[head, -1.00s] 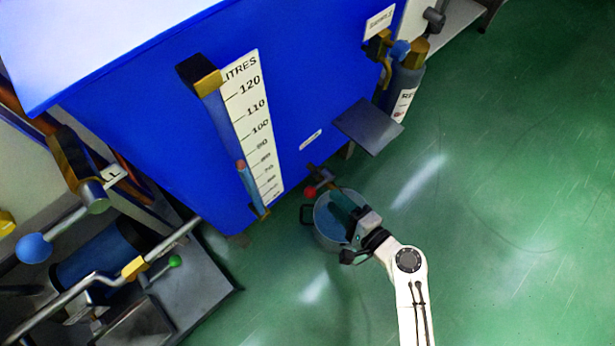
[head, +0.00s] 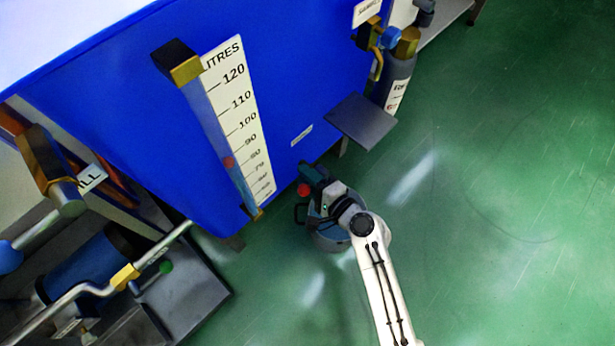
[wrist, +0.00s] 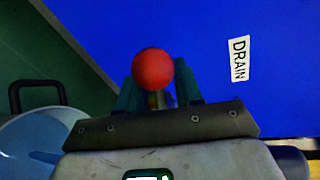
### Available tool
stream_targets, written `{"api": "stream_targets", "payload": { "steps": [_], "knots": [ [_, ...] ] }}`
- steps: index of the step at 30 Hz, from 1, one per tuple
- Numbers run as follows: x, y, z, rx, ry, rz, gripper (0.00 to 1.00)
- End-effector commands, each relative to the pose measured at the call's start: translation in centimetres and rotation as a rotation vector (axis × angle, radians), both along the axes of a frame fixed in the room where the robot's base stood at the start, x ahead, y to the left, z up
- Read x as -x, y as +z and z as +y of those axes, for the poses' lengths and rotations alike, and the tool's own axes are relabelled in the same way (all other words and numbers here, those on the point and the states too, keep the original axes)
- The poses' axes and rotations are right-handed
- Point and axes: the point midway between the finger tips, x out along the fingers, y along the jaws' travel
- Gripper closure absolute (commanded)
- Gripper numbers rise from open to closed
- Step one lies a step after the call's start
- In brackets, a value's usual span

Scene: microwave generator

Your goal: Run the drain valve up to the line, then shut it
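The drain valve's red ball knob (wrist: 153,69) shows in the wrist view between the two teal fingers of my gripper (wrist: 156,90), beside the DRAIN label (wrist: 239,60). The fingers stand apart on either side of the knob; contact is not clear. In the head view the red knob (head: 304,190) is just left of my gripper (head: 312,172), low at the blue tank (head: 290,80). The rest of the valve is mostly hidden. The sight tube (head: 205,115) has a red float (head: 228,162) around the 80 mark of the LITRES scale (head: 238,95). I cannot make out a separate line.
A grey pail (head: 328,240) stands on the floor under my gripper; its rim and handle (wrist: 35,90) show in the wrist view. A dark shelf (head: 361,121) juts out at right. The green floor at right is clear.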

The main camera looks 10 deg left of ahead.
Motion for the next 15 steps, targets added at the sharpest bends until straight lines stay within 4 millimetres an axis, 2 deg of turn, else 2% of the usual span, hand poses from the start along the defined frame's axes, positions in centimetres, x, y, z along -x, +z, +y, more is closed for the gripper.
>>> {"api": "stream_targets", "payload": {
  "steps": [2, 10, 15],
  "knots": [
    [0.02, -0.01, -0.01, 0.0, 0.0, 0.0, 0.73],
    [0.03, -0.01, -0.02, 0.0, 0.0, 0.0, 0.99],
    [0.02, -0.02, -0.03, 0.0, 0.0, 0.0, 1.0]
  ]
}}
